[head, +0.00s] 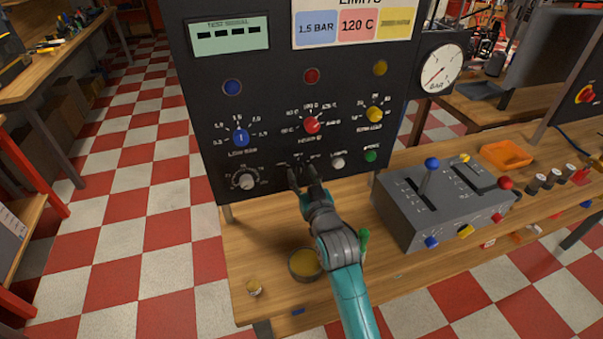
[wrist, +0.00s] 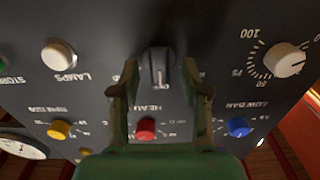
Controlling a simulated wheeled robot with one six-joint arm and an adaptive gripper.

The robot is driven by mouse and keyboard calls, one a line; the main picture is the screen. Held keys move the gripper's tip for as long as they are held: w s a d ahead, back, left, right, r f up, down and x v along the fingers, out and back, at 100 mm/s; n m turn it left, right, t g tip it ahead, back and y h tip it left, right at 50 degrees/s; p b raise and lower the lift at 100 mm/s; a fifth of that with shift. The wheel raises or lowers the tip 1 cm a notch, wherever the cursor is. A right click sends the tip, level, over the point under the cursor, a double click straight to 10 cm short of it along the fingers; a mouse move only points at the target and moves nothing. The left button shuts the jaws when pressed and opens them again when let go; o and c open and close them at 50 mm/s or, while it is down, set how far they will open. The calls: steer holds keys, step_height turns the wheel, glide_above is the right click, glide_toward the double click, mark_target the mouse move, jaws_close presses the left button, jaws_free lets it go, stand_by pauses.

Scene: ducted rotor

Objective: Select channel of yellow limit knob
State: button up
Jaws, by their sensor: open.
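My gripper (head: 303,176) is open at the lower middle of the dark panel. In the wrist view, upside down, its fingers (wrist: 160,72) stand on either side of a dark selector knob (wrist: 158,62) with a pale pointer line; contact cannot be told. In the head view my gripper largely hides that selector. The yellow knob (head: 375,114) is at the panel's right, beside the red knob (head: 312,125) and blue knob (head: 240,137). In the wrist view the yellow knob (wrist: 59,129) is at lower left. A limits sheet (head: 357,25) shows 1.5 BAR, 120 C and an unreadable yellow box.
A white-capped dial (head: 246,181) and a white LAMPS button (head: 338,163) flank the selector, with a green button (head: 370,156) farther right. A grey lever box (head: 440,205) stands on the bench at right. A pressure gauge (head: 441,66) is beside the panel.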

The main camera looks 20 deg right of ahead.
steer(key=shift+w, duration=0.65)
jaws_close()
steer(key=shift+n, duration=0.3)
steer(key=n, duration=0.5)
steer(key=shift+a, duration=0.15)
steer(key=n, duration=0.6)
steer(key=shift+f, duration=0.15)
steer(key=shift+n, duration=0.3)
